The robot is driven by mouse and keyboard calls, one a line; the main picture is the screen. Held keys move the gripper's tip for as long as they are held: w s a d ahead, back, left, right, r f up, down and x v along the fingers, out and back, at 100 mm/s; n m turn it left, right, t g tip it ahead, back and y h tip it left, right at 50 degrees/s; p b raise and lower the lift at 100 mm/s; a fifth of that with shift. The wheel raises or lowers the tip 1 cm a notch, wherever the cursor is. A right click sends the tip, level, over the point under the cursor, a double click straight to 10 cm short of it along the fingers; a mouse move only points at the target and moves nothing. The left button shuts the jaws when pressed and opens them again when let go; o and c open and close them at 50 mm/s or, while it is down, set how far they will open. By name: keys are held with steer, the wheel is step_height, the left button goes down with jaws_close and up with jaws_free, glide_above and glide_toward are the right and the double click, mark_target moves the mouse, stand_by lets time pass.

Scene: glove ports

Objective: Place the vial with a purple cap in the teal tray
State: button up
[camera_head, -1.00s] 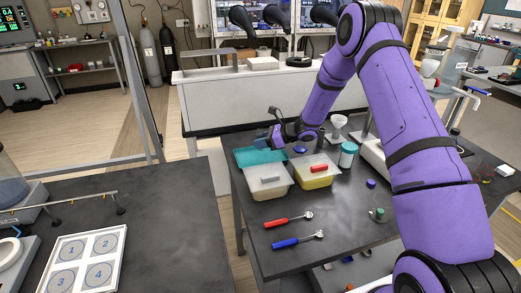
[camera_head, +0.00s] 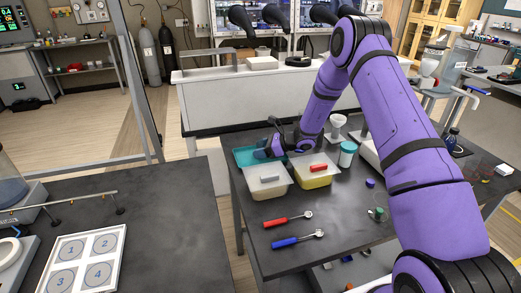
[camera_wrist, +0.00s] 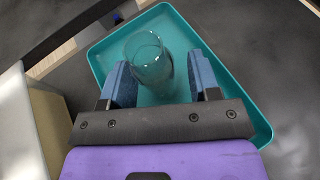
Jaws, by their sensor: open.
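The teal tray (camera_head: 243,158) is at the back left of the dark table, and it fills much of the wrist view (camera_wrist: 222,112). My gripper (camera_wrist: 159,62) is open, low over the tray. A clear glass vial-like cylinder (camera_wrist: 149,62) is between its blue fingers, with a gap to the right finger; it seems to be in the tray. No purple cap shows on it, so I cannot tell whether it is the task's vial. A small purple cap or capped item (camera_head: 370,183) is on the table to the right; any body under it is unclear.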

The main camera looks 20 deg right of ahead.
steer(key=shift+r, duration=0.15)
steer(key=v, duration=1.2)
steer(key=shift+s, duration=0.1)
steer(key=s+a+r+n+g+h, duration=0.2)
steer(key=s+a+r+n, duration=0.2)
steer(key=s+r+n, duration=0.6)
steer(key=s+a+r+n+g+h, duration=0.3)
steer(key=s+r, duration=0.5)
steer(key=r, duration=0.6)
steer(key=s+d+r+n+t+h, duration=0.1)
steer(key=s+r+n+h, duration=0.1)
steer(key=s, duration=0.6)
steer(key=s+d+r+n+t+h, duration=0.1)
steer(key=s+r+n+h, duration=0.1)
steer(key=s+n, duration=0.3)
steer(key=s+d+r+n+t+h, duration=0.1)
steer(key=s+r+n+t+h, duration=0.1)
steer(key=s, duration=1)
step_height(320, 180, up, 2)
steer(key=shift+r+n+h, duration=0.15)
steer(key=shift+n+h, duration=0.35)
steer(key=shift+n, duration=0.2)
